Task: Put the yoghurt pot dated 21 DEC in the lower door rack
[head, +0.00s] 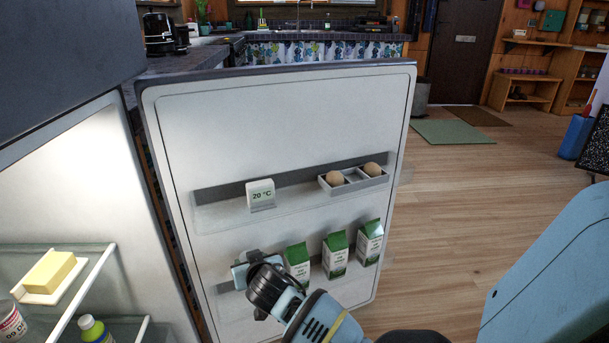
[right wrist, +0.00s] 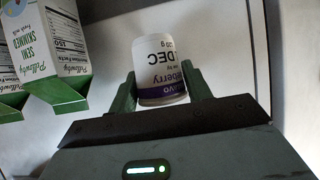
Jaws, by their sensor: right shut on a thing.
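The yoghurt pot (right wrist: 160,65) is white with a purple band, and its print, including "DEC", appears upside down in the right wrist view; the day number is not readable. My right gripper (right wrist: 160,92) is shut on it, one green finger on each side. In the head view the right gripper (head: 246,268) is at the left part of the lower door rack (head: 232,306), left of the cartons; the pot is mostly hidden there. I cannot tell whether the pot touches the rack floor. My left gripper is not in view.
Several green-white milk cartons (head: 335,255) stand in the lower rack. The upper rack (head: 225,212) holds a "20 °C" display (head: 261,194) and an egg tray (head: 356,181).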

